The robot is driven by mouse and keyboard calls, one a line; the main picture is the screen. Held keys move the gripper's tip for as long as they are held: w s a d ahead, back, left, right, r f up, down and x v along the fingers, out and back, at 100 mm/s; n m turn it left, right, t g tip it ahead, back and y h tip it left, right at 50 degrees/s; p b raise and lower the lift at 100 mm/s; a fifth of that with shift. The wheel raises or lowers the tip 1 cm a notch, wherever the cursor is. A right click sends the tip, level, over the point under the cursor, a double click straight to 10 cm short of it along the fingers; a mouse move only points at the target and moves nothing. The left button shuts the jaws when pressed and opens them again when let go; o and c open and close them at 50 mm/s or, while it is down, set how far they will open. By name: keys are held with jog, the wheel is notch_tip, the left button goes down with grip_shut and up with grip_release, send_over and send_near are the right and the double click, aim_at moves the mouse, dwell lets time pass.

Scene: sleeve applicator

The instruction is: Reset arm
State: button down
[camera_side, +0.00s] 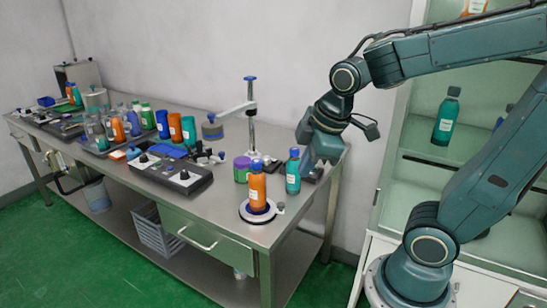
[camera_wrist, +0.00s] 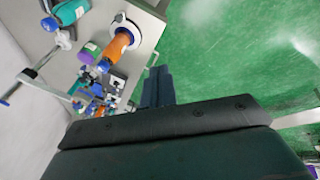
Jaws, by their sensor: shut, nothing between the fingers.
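My gripper (camera_side: 312,167) hangs over the right end of the steel table, just right of a teal bottle with a blue cap (camera_side: 293,172). In the wrist view my gripper (camera_wrist: 158,72) shows as dark fingers closed together, with nothing between them. An orange bottle (camera_side: 257,188) stands upright on a round white-rimmed base (camera_side: 245,212) near the table's front right corner. The orange bottle (camera_wrist: 118,46) and the teal bottle (camera_wrist: 70,12) also show in the wrist view, both apart from the fingers.
A purple and green jar (camera_side: 241,170) and a stand with an arm (camera_side: 250,115) are beside the bottles. A control box (camera_side: 172,175) and several bottles fill the table's left. A glass cabinet (camera_side: 420,150) stands at right. Green floor (camera_wrist: 225,50) lies beyond the table edge.

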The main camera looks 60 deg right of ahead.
jog(key=s+a+r+m+t+y, duration=0.1)
jog(key=s+a+r+m, duration=0.2)
jog(key=s+m, duration=0.4)
jog(key=shift+s+r+m+t, duration=0.2)
jog(key=shift+r+m+t, duration=0.1)
jog(key=shift+r+m, duration=0.1)
